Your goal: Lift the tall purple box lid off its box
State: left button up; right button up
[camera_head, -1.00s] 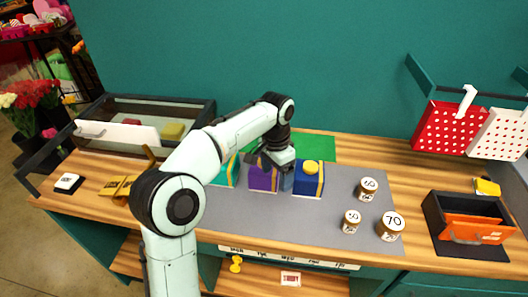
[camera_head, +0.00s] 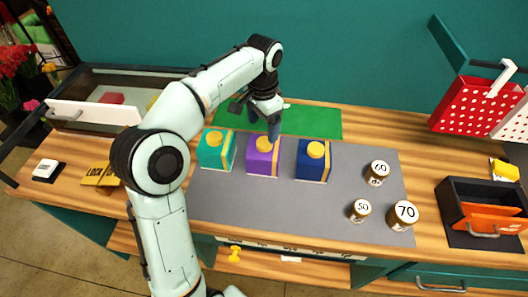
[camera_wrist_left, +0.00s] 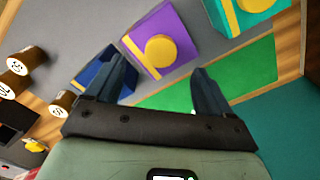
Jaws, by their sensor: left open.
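The purple box (camera_head: 262,163) with a yellow stripe and a round yellow knob (camera_head: 265,143) on its lid stands on the grey mat, between the teal box (camera_head: 213,152) and the blue box (camera_head: 311,164). Its lid appears seated. My left gripper (camera_head: 257,120) is open and empty, above and behind the purple box; one finger overlaps the box's far edge in the head view. In the left wrist view the purple box (camera_wrist_left: 150,25) lies beyond the spread fingers, its knob (camera_wrist_left: 161,50) roughly between them and apart from both. My right gripper is not in view.
The grey mat (camera_head: 280,215) is clear in front of the boxes. A green mat (camera_head: 315,122) lies behind. Jars (camera_head: 403,214) marked with numbers stand right of the boxes. A dark tray with an orange piece (camera_head: 490,218) is at far right; a glass-topped case (camera_head: 130,85) is at far left.

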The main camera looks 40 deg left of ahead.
aim_at(265, 142)
pick_arm(q)
jog(key=shift+w+f, duration=0.2)
jog(key=shift+f, duration=1)
notch_tip(265, 142, down, 5)
jog(key=shift+w+r+b, duration=0.15)
jog(key=shift+r+b, duration=0.05)
jog(key=shift+b, duration=0.25)
jog(key=c, duration=1.4)
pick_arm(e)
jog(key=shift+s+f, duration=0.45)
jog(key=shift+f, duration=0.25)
pick_arm(q)
jog(key=shift+r, duration=0.2)
notch_tip(265, 142, up, 20)
jog(key=p, duration=0.4)
jog(key=shift+f, duration=0.15)
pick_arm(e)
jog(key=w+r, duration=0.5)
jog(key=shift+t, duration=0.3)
pick_arm(q)
jog(key=shift+w, duration=0.1)
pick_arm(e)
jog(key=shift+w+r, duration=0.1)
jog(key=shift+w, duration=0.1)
